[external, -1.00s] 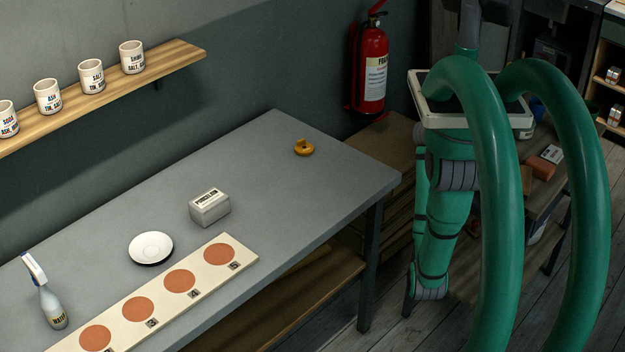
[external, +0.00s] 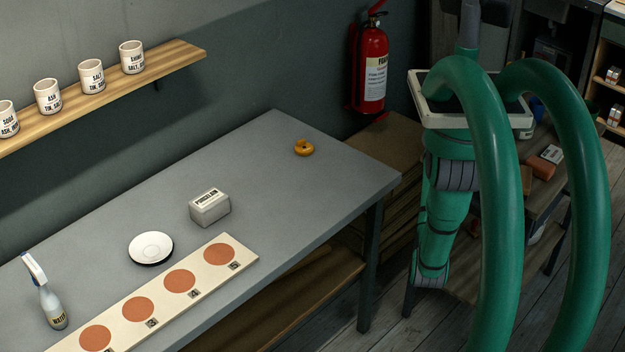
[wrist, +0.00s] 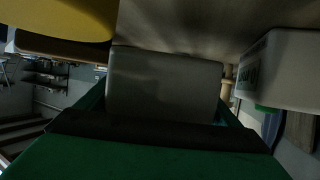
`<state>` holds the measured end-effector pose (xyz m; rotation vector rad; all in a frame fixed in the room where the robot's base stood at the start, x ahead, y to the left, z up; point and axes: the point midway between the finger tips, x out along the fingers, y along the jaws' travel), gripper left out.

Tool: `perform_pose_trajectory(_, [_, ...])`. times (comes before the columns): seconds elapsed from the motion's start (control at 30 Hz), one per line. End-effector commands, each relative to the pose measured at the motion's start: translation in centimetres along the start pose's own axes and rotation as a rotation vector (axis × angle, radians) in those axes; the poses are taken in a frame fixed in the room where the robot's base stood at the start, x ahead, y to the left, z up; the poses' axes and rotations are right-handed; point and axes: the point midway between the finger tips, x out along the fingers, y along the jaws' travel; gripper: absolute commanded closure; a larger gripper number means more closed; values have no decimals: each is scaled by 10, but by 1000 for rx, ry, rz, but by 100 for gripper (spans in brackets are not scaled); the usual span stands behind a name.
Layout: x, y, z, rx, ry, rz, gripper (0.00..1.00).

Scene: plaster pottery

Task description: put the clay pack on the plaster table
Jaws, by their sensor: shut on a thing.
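My gripper (wrist: 163,112) shows in the wrist view and is shut on a plain grey block, which looks like the clay pack (wrist: 165,78). No label shows on the side of the block that faces the camera. In the external view my gripper and the held block are hidden. A long grey table (external: 265,185), probably the plaster table, runs along the wall. A pale block labelled porcelain (external: 210,209) sits on it, with a white saucer (external: 151,247) to its left.
The table also bears a board with orange discs (external: 208,268), a spray bottle (external: 50,300) and a small orange ring (external: 304,147). A fire extinguisher (external: 372,70) hangs on the wall. The table's right end is mostly clear. A white box (wrist: 285,70) is close in the wrist view.

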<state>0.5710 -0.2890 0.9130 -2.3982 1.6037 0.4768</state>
Motion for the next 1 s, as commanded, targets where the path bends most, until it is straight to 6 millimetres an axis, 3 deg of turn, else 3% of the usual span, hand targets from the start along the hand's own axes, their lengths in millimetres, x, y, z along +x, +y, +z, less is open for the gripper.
perform_pose_trajectory(0.13, [6,-4,3,1,4,-1,71])
perform_pose_trajectory(0.4, [16,-4,30,0,3,-2,71])
perform_pose_trajectory(0.8, [18,-4,33,1,4,-2,71])
perform_pose_trajectory(0.83, [18,-3,35,0,0,-1,9])
perform_pose_trajectory(0.9, [18,-3,34,0,0,-1,0])
perform_pose_trajectory(1.0, [18,-3,34,0,0,-1,0])
